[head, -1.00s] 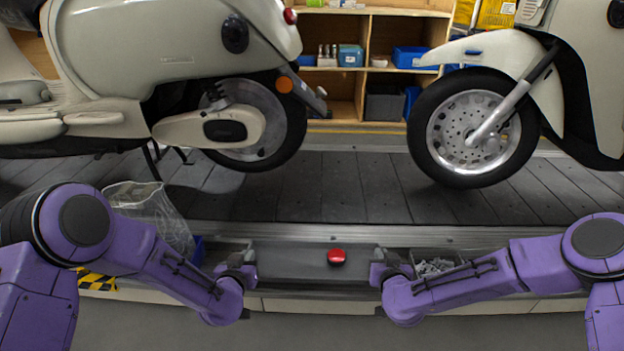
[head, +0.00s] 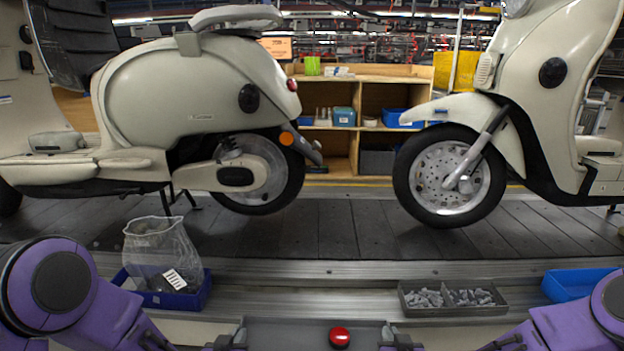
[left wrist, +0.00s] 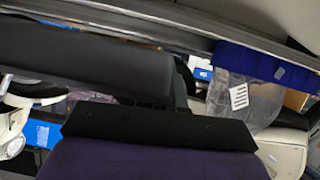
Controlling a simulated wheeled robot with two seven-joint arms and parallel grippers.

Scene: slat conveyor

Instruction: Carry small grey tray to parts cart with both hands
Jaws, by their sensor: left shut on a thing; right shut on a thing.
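The small grey tray (head: 285,335) is at the bottom middle of the head view, cut off by the lower edge. A red object (head: 339,337) is on it, right of the middle. My left gripper (head: 232,341) is shut on the tray's left end. My right gripper (head: 398,341) is shut on its right end. Both fingertips are partly hidden at the picture's lower edge. In the left wrist view a dark grey bar-like surface (left wrist: 85,60), probably the tray, lies close to the gripper. The parts cart cannot be made out in these views.
A blue bin (head: 185,299) with a clear bag (head: 155,252), a divided grey bin (head: 455,300) of metal parts and another blue bin (head: 580,284) stand along the conveyor's near ledge. Scooters (head: 195,100) stand on the slat conveyor (head: 330,228). Wooden shelves (head: 357,75) are behind.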

